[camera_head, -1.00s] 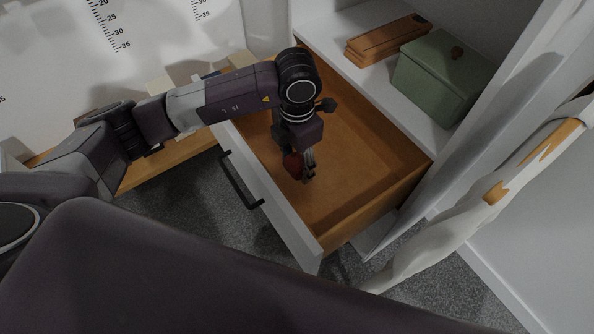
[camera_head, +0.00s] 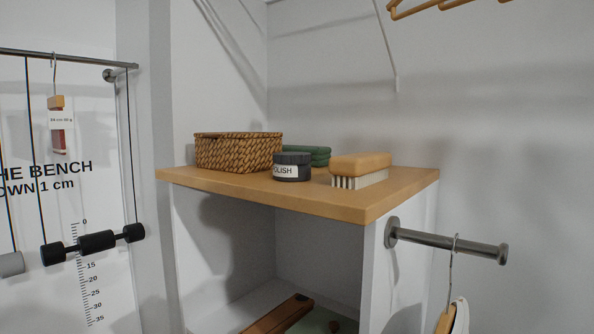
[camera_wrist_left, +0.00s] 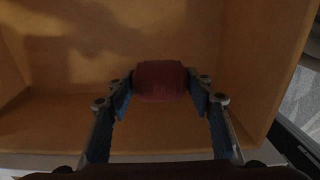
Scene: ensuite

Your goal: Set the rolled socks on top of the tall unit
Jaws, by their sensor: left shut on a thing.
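The dark red rolled socks (camera_wrist_left: 159,78) show in the left wrist view. My left gripper (camera_wrist_left: 160,91) is shut on them, with a fingertip at each side. They are over the wooden inside of the open drawer (camera_wrist_left: 120,112); how far above its floor I cannot tell. In the head view the tall unit (camera_head: 345,203) has a wooden top with free room along its front edge and at the left corner. My left gripper and the socks are out of the head view now. My right gripper is in neither view.
On the unit's top stand a wicker basket (camera_head: 238,153), a dark polish tin (camera_head: 292,168), a brush (camera_head: 361,168) and a green item (camera_head: 308,155) behind the tin. A metal rail (camera_head: 445,241) sticks out at the right side. Hangers (camera_head: 430,6) hang above.

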